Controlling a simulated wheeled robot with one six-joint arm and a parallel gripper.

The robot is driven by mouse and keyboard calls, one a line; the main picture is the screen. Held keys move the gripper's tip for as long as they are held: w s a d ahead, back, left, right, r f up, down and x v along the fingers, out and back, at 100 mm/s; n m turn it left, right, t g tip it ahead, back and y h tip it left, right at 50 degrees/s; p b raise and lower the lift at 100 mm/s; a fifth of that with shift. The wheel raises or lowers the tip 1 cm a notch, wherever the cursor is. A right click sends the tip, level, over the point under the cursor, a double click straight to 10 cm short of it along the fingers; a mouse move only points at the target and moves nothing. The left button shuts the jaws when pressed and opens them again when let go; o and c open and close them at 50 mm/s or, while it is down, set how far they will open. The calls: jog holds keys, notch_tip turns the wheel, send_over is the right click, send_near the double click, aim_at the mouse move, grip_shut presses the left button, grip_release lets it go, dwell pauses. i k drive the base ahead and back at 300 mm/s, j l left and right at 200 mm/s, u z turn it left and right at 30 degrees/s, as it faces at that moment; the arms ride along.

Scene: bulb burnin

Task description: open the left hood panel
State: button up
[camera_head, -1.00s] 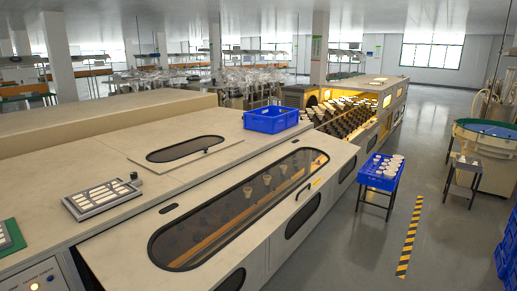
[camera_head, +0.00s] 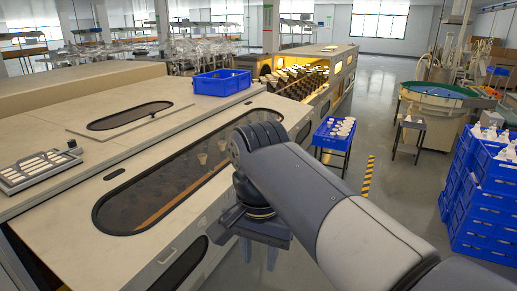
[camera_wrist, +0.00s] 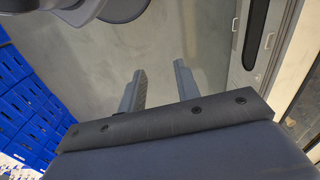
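The hood panel (camera_head: 72,205) is a beige sloped cover with a long dark oval window (camera_head: 150,190). It lies closed on the near machine, and pale bulbs show dimly through the window. My gripper (camera_head: 259,256) hangs in front of the machine's front side, fingers down, apart from the panel. In the wrist view its two fingers (camera_wrist: 160,88) are spread with only floor between them. My arm covers part of the panel's right end in the head view.
A stand with a blue tray of white cups (camera_head: 335,131) is beyond my arm. Stacked blue crates (camera_head: 485,205) stand at right. Grey floor lies between.

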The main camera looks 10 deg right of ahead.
aim_at(65, 231)
jog(key=i+l, duration=0.15)
jog(key=i, duration=0.3)
jog(key=i+l, duration=0.15)
jog(key=i, duration=0.3)
jog(key=i+l, duration=0.15)
jog(key=i, duration=0.35)
jog(key=i+l, duration=0.15)
jog(key=i, duration=0.3)
jog(key=i+l, duration=0.15)
jog(key=i, duration=0.3)
